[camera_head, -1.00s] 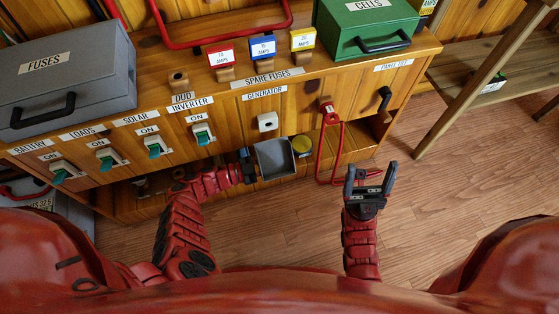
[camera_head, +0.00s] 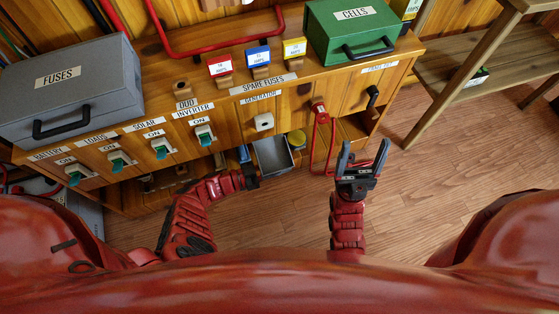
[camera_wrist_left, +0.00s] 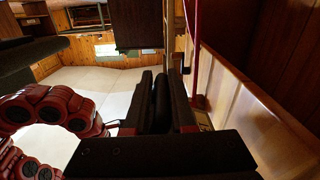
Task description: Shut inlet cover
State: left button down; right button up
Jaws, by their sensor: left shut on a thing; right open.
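A grey, box-like part with an open top (camera_head: 273,155) sticks out from the cabinet front, below the white round fitting (camera_head: 264,122) under the GENERATOR label. I cannot tell for sure whether it is the inlet cover. My left gripper (camera_head: 252,177) is at its lower left edge. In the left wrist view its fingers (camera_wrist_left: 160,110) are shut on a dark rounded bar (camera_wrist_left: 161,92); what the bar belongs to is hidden. My right gripper (camera_head: 363,160) is open and empty, over the floor in front of the cabinet.
A red hanging loop (camera_head: 331,150) is between the grey part and my right gripper. Green-handled switches (camera_head: 160,148) line the cabinet front to the left. A black handle (camera_head: 372,96) is at the right. The wooden floor (camera_head: 440,170) is clear.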

pick_arm(q)
jog(key=shift+r, duration=0.4)
jog(key=c, duration=0.8)
grip_release()
jog(key=shift+s+f, duration=0.1)
jog(key=shift+c, duration=0.2)
jog(key=b+v, duration=0.4)
jog(key=v, duration=1.3)
jog(key=shift+a, duration=0.15)
